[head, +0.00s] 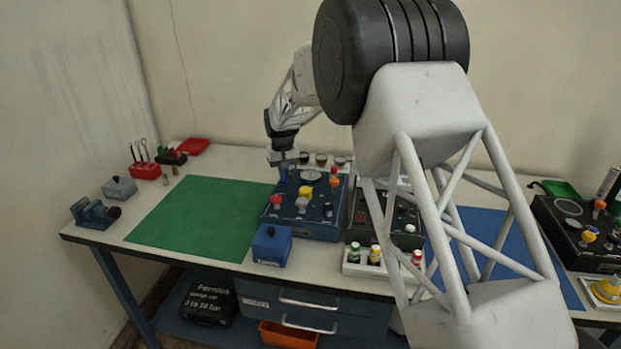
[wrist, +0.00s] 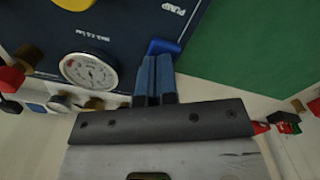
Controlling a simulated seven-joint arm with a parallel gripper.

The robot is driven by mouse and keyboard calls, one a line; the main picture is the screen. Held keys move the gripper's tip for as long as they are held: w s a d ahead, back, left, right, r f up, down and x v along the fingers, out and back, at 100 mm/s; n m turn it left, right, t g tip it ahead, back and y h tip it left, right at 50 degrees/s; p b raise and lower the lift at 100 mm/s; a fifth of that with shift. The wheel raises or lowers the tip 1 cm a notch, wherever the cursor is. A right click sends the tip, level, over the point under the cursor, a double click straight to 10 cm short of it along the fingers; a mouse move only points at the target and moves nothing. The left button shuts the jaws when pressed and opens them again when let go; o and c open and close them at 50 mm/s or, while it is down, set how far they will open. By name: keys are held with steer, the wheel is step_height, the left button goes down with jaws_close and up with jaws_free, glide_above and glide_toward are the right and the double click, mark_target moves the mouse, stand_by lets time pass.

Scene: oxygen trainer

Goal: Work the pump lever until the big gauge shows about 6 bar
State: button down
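The blue pump panel (head: 325,222) stands on the bench in the head view. Its big round gauge (head: 311,176) has a white face, which also shows in the wrist view (wrist: 88,71); its needle is too small to read. In the wrist view a bright blue lever end (wrist: 163,46) lies at the panel's edge near the word PUMP. My gripper (wrist: 155,60) has its two fingers close together, with the tips right at this lever end. They seem to touch it, but I see no lever between them. In the head view my gripper (head: 283,168) is at the panel's back left corner.
A green mat (head: 195,218) lies left of the panel and is clear. Coloured knobs, including a yellow one (head: 306,191), stand up from the panel. A blue box (head: 271,245) sits in front. A black panel (head: 396,220) is partly hidden by my arm.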

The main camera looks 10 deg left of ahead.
steer(key=shift+r, duration=1.7)
steer(key=shift+f, duration=0.1)
